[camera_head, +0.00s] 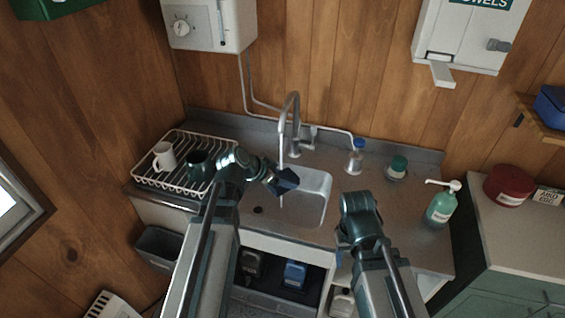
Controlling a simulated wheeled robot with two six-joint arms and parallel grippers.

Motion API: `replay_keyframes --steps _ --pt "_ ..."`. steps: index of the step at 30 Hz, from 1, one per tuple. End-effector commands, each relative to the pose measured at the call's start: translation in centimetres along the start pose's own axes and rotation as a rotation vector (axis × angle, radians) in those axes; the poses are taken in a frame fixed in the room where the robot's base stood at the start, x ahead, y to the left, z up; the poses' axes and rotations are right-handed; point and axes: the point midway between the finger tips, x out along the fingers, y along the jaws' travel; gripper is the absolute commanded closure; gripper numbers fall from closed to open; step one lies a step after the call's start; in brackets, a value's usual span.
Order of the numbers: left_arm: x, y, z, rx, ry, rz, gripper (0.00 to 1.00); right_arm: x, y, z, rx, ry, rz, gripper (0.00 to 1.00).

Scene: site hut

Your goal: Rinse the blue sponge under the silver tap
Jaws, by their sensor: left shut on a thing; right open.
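The silver tap (291,112) arches over the sink (313,190) at the back of the counter. A thin pale stream, which looks like running water, drops from its spout. My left gripper (274,183) is shut on the dark blue sponge (288,179) and holds it over the basin, in the line of the stream. Part of the sponge is hidden by the gripper. My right gripper (342,238) is open and empty, low over the counter's front edge, to the right of the sink; its fingers are hard to make out.
A white dish rack (172,180) with a white mug (164,155) and a dark green mug (197,164) stands left of the sink. A blue-capped bottle (355,160), a green-lidded jar (397,168) and a green pump bottle (440,208) stand on the right. Counter between them is clear.

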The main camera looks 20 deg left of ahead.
Motion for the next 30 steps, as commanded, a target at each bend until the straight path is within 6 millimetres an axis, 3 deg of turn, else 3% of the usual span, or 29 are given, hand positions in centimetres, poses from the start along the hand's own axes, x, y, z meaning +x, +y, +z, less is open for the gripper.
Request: replay_keyframes --steps 13,28,30 --pt "-3.6 2.8 -0.6 0.000 0.000 0.000 0.76 -3.0 0.3 0.2 0.000 0.000 0.000 0.43" --pt "-3.7 3.0 -0.5 0.000 0.000 0.000 0.76 -3.0 0.3 0.2 0.000 0.000 0.000 0.43" --pt "-3.7 3.0 -0.5 0.000 0.000 0.000 0.76 -3.0 0.3 0.2 0.000 0.000 0.000 0.52"
